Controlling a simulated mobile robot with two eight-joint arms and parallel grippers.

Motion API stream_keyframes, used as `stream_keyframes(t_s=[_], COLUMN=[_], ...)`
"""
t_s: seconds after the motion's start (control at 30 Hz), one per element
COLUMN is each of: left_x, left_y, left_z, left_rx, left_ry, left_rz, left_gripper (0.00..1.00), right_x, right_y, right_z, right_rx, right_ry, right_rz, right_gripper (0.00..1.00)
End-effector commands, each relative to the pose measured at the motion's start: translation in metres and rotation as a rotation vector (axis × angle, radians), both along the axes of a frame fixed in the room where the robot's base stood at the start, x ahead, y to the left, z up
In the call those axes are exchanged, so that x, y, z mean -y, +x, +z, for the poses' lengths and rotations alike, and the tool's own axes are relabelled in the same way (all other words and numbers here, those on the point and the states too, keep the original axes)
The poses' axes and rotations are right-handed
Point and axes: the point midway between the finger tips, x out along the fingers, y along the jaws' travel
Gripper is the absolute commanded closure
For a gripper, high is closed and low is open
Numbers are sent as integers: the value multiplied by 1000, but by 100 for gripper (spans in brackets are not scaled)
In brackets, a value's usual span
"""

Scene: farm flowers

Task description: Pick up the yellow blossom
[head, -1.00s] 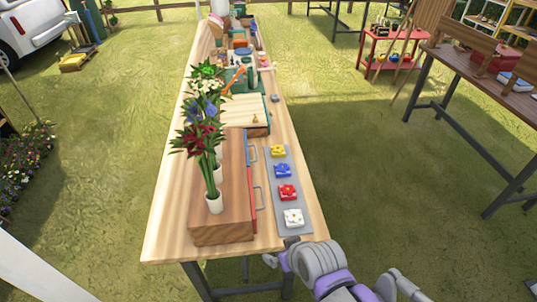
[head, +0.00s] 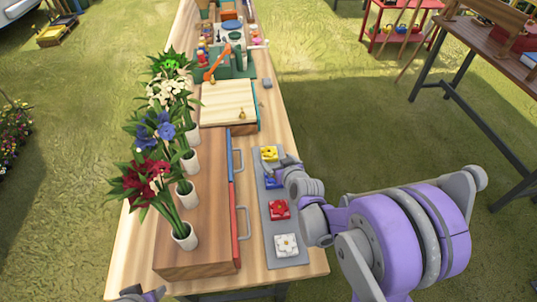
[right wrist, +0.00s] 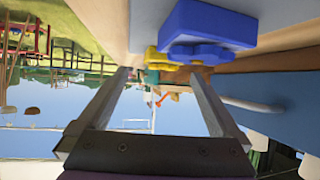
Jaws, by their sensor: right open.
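The yellow blossom (head: 269,153) sits on a square yellow base at the far end of a grey strip (head: 264,205) on the wooden table. My right gripper (head: 285,167) reaches low over the strip beside the yellow and blue blossoms and partly hides the blue blossom (head: 272,182). In the right wrist view, which is upside down, the two fingers are apart with nothing between them. There the yellow blossom (right wrist: 154,56) is ahead, partly behind the blue blossom (right wrist: 200,52). Part of my left arm's end (head: 140,294) shows at the bottom edge; its fingers are unclear.
A red blossom (head: 280,210) and a white blossom (head: 286,245) sit nearer on the strip. Left of it stands a wooden drawer box (head: 205,215) with a blue and a red front with handles. A pale board (head: 228,102) lies beyond.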

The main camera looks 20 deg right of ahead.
Motion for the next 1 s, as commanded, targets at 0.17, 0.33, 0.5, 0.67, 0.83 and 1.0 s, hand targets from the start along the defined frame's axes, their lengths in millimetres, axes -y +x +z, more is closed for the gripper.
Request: stream_keyframes(t_s=[0.17,0.33,0.5,0.67,0.83,1.0], left_x=[0,0,0,0,0,0], left_y=[0,1,1,1,1,1], left_z=[0,3,3,3,3,3], left_rx=[0,1,1,1,1,1], left_ry=[0,0,0,0,0,0], left_rz=[0,0,0,0,0,0], left_gripper=[50,50,50,50,50,50], right_x=[-1,-3,-2,-2,-2,-2], right_y=[10,33,50,54,54,54], right_z=[-5,-13,-23,-25,-25,-25], right_rx=[0,0,0,0,-1,-1], right_ry=[0,-1,0,0,0,0], right_rz=[1,2,0,0,0,0], right_gripper=[0,0,0,0,5,36])
